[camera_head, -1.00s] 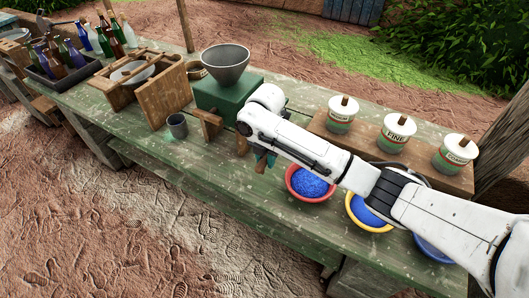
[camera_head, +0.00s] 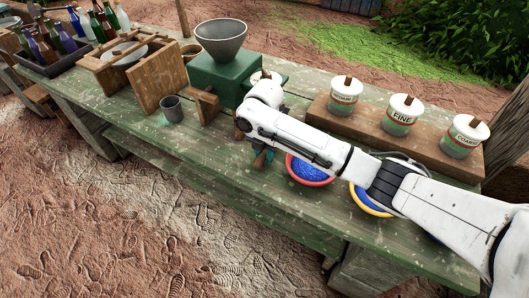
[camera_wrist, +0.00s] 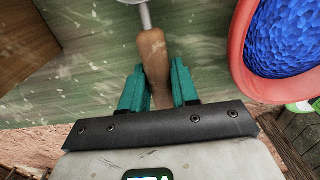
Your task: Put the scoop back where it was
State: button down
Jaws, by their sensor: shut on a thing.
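My gripper (camera_wrist: 159,88) has teal fingers shut on the wooden handle of the scoop (camera_wrist: 152,48). The scoop's metal shank and part of its pale head (camera_wrist: 132,2) show at the top edge of the wrist view; the rest is cut off. In the head view my gripper (camera_head: 263,158) is over the bench's front part, left of the red-rimmed bowl (camera_head: 309,182) of blue grains. The handle's brown end (camera_head: 259,163) shows there, while my arm hides the scoop's head. I cannot tell whether the scoop touches the bench.
The green mill (camera_head: 213,82) with its grey hopper (camera_head: 221,40) stands behind left of my gripper. A grey cup (camera_head: 172,109) is left. Jars (camera_head: 403,115) stand on a wooden block at right. A yellow-rimmed bowl (camera_head: 366,203) lies under my arm. Bare bench (camera_head: 215,150) shows at front.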

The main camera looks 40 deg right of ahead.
jog(key=shift+f+b, duration=0.3)
jog(key=shift+f, duration=0.25)
jog(key=c, duration=0.8)
grip_release()
notch_tip(320, 180, up, 11)
jog(key=shift+f, duration=0.1)
